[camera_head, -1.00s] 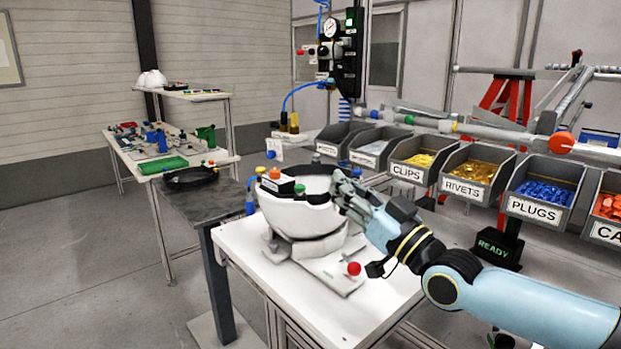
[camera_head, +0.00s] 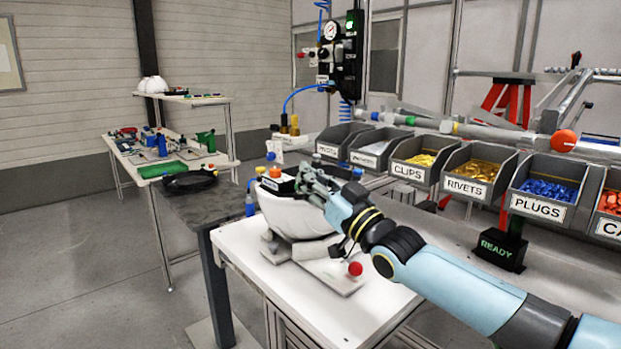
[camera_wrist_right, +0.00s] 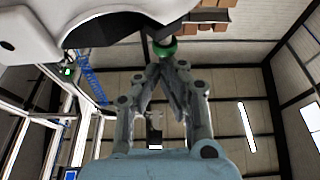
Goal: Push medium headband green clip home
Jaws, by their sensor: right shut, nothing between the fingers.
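A white helmet shell (camera_head: 290,218) sits on a pale fixture on the white table, and it also fills the upper left of the wrist view (camera_wrist_right: 35,30). A dark headband (camera_wrist_right: 125,12) shows along the shell there. A round green clip (camera_wrist_right: 165,48) hangs at the end of that dark part. My right gripper (camera_wrist_right: 166,62) is shut and empty, its fingertips right at the green clip; contact cannot be told for certain. In the head view my right gripper (camera_head: 308,180) is over the shell's rim and hides the green clip. My left gripper is out of view.
A red knob (camera_head: 355,269) stands at the fixture's front. Labelled bins, including clips (camera_head: 419,165), line the back right. The white table's front (camera_head: 330,315) is clear.

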